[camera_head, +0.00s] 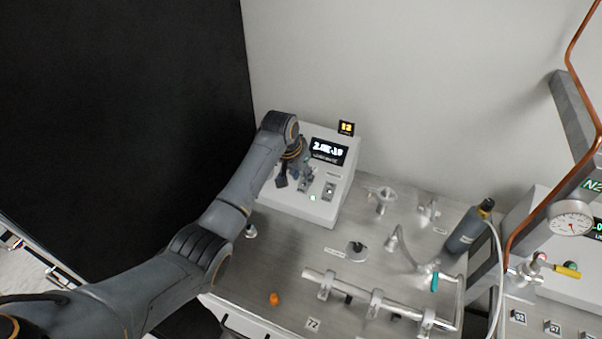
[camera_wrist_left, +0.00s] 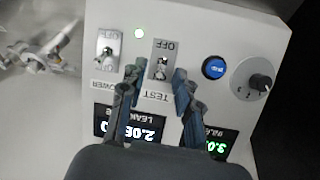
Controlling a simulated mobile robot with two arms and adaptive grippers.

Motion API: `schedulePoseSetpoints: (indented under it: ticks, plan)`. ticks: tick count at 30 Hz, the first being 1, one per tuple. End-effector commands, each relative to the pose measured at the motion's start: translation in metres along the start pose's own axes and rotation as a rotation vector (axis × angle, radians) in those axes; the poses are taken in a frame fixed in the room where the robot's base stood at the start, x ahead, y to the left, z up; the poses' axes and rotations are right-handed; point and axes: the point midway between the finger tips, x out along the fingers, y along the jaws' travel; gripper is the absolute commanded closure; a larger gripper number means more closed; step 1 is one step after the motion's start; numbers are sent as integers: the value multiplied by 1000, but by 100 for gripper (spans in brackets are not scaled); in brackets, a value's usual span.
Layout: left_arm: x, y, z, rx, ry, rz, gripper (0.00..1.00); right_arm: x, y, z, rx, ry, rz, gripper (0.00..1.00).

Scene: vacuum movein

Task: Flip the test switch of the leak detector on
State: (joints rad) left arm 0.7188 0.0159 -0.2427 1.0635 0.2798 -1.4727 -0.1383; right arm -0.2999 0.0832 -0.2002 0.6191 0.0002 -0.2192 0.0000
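The leak detector (camera_head: 343,178) is a white box with a sloped front panel and lit displays, at the back left of the bench. In the left wrist view its panel (camera_wrist_left: 218,38) appears upside down. The test switch (camera_wrist_left: 162,62) is a small metal toggle on a grey plate with OFF printed at the top of the picture. My left gripper (camera_wrist_left: 158,72) is open, its two fingers apart on either side of this switch. I cannot tell whether they touch it or which way its lever leans. In the head view the left gripper (camera_head: 294,183) hides the test switch. My right gripper is out of view.
The power switch (camera_wrist_left: 107,52), a lit green lamp (camera_wrist_left: 138,33), a blue button (camera_wrist_left: 213,68) and a black knob (camera_wrist_left: 258,83) are close by. Metal vacuum fittings (camera_head: 357,250), a long pipe (camera_head: 345,287), a dark cylinder (camera_head: 466,232) and an orange piece (camera_head: 273,298) occupy the bench.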

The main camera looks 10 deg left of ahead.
Motion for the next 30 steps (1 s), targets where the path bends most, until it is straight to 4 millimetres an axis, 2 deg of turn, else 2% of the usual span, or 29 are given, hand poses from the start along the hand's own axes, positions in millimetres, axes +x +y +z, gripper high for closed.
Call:
schedulePoseSetpoints:
  ticks: [5,18,24,30]
  plan:
    - [-15,-1,-1,0,3,-1,68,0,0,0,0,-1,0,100]
    - [-101,-1,-2,-1,3,-1,68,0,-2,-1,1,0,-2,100]
    - [-118,0,0,0,-1,0,68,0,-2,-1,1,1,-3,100]
    - [-119,0,0,0,-1,0,68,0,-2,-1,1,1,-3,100]
